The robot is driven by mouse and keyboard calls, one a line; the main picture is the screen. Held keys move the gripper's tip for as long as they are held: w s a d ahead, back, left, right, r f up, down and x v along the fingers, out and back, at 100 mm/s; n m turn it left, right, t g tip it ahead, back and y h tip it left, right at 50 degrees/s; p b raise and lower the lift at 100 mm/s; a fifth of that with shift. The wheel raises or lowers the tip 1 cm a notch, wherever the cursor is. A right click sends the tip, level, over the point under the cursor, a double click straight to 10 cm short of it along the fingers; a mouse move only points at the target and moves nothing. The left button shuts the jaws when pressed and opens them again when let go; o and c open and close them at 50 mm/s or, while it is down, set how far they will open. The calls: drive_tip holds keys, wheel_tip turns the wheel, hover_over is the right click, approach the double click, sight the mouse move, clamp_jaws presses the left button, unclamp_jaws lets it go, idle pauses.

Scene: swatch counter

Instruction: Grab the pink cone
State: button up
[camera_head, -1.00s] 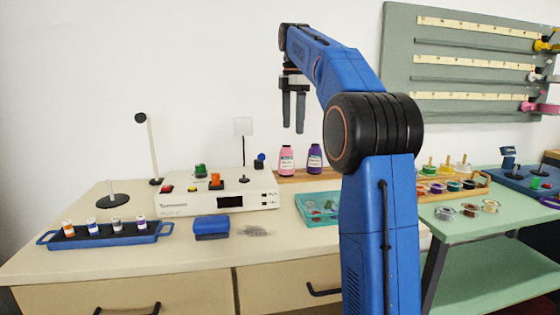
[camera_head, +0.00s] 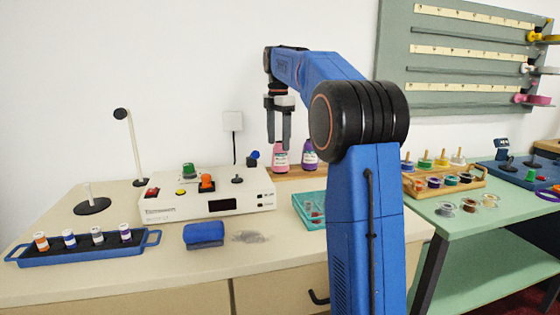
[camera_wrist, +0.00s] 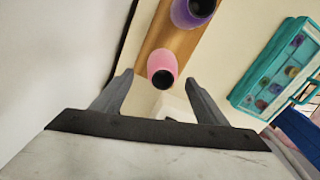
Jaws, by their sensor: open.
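The pink cone (camera_head: 280,161) stands upright with its label on a wooden board at the back of the cream counter, left of a purple cone (camera_head: 310,156). My gripper (camera_head: 278,144) points down, open and empty, and its fingers overlap the cone's top in the head view. In the wrist view the pink cone (camera_wrist: 162,63) shows from above with a dark top, just beyond and between the spread fingertips of my gripper (camera_wrist: 158,79). The purple cone (camera_wrist: 190,12) lies farther up there. I cannot tell whether the fingers touch the pink cone.
The wooden board (camera_head: 292,173) runs along the wall. A white control box (camera_head: 170,210) with buttons stands to the left, and a teal tray (camera_head: 302,212) in front. A blue tray (camera_head: 85,250) holds several small spools. The wall is close behind the cones.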

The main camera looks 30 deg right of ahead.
sight(280, 160)
drive_tip(key=shift+s+d+f, duration=0.1)
drive_tip(key=shift+d+f, duration=0.05)
drive_tip(key=shift+f, duration=1.85)
drive_tip(key=shift+s+d+f, duration=0.1)
drive_tip(key=shift+f, duration=1.9)
drive_tip(key=c, duration=1.2)
